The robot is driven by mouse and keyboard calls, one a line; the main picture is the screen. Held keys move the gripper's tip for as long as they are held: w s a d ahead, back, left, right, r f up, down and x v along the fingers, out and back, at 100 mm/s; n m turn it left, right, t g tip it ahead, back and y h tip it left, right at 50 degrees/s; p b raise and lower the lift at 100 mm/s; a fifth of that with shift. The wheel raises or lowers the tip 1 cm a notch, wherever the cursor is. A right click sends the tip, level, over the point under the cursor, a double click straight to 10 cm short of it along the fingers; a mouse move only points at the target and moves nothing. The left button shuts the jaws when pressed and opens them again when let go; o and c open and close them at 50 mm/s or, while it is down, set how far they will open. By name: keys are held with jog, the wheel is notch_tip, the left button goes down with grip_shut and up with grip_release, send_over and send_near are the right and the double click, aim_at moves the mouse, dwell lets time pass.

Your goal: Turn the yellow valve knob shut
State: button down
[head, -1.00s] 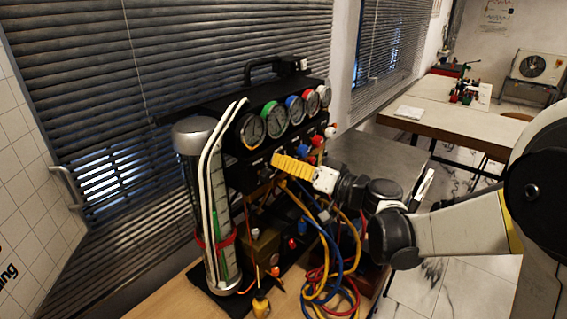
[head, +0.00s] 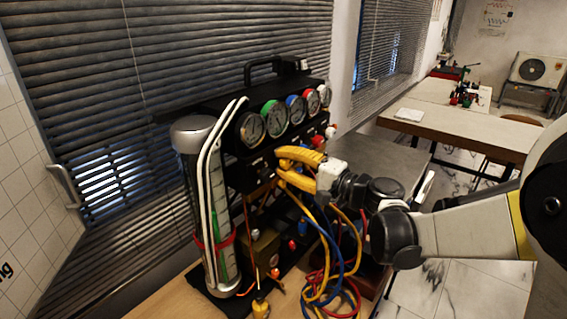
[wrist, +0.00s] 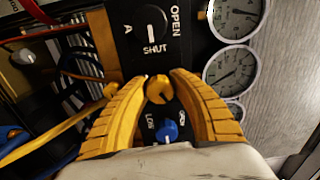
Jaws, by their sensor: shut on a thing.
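The yellow valve knob (wrist: 159,90) is small and round and sits on the black panel (wrist: 127,35) in the wrist view. My gripper (wrist: 159,84) has its two yellow ribbed fingers on either side of the knob, shut on it at the tips. The turn of the knob's pointer is hard to read. In the head view my gripper (head: 279,164) reaches the front of the rig from the right, and the knob is hidden behind the fingers.
A blue knob (wrist: 169,131) lies just below, between the fingers. Gauges with coloured rims (head: 273,119) line the rig's top. A clear cylinder (head: 211,205) with white tubes stands left. Blue, yellow and red hoses (head: 330,275) hang under my gripper. A grey worktop (head: 385,150) is behind.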

jog(key=m, duration=0.5)
jog(key=shift+m, duration=0.4)
dwell(0.4)
jog(key=c, duration=1.1)
grip_release()
jog(key=shift+o, duration=0.2)
jog(key=v, duration=1.2)
jog(key=shift+s, duration=0.1)
